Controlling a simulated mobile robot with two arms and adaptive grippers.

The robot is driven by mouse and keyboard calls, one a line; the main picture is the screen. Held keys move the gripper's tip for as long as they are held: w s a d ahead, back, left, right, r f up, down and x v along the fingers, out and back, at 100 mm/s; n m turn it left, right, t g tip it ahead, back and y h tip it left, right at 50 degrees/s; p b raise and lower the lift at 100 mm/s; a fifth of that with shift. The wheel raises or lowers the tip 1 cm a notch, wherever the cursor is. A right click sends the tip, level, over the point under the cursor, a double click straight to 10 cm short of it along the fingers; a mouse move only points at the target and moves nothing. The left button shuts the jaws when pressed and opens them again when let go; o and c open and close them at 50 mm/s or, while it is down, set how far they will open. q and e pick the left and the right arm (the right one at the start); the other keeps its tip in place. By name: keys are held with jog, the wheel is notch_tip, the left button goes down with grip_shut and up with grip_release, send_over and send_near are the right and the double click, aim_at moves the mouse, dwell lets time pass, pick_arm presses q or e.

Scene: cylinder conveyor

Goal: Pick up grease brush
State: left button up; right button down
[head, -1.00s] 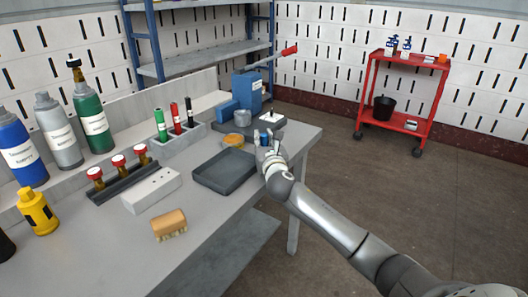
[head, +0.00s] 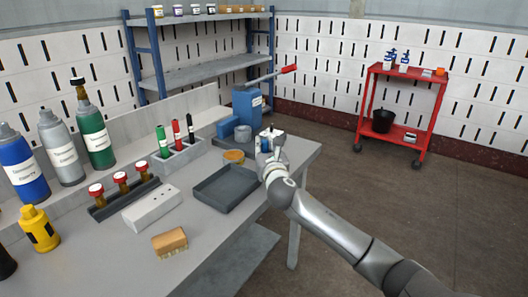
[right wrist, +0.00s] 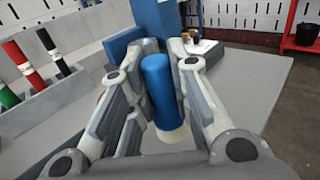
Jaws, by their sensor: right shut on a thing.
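My right gripper (head: 270,142) is over the far right part of the grey bench. In the right wrist view its fingers (right wrist: 163,85) are shut on both sides of an upright blue cylinder with a pale lower end (right wrist: 160,85), which looks like the grease brush handle. In the head view the gripper mostly hides it. I cannot tell if its lower end touches the bench. A wooden block brush with pale bristles (head: 170,241) lies apart at the bench front. My left gripper is not in view.
A dark empty tray (head: 228,187) lies left of my right gripper. A blue press with a red-tipped lever (head: 247,110) stands behind. Bottles (head: 60,148), capped tubes (head: 120,185) and a marker holder (head: 180,155) line the left. A red cart (head: 400,100) stands far right.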

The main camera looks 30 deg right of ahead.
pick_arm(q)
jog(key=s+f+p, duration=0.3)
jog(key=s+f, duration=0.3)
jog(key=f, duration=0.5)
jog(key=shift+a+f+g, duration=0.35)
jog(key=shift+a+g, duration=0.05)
pick_arm(e)
jog(key=s+a+r, duration=0.2)
jog(key=s+r, duration=0.2)
jog(key=s, duration=0.2)
jog(key=s+a+r, duration=0.3)
jog(key=s+r, duration=0.2)
jog(key=s, duration=0.1)
jog(key=shift+s+a+r, duration=0.15)
jog(key=shift+s+a, duration=0.05)
jog(key=shift+a, duration=0.05)
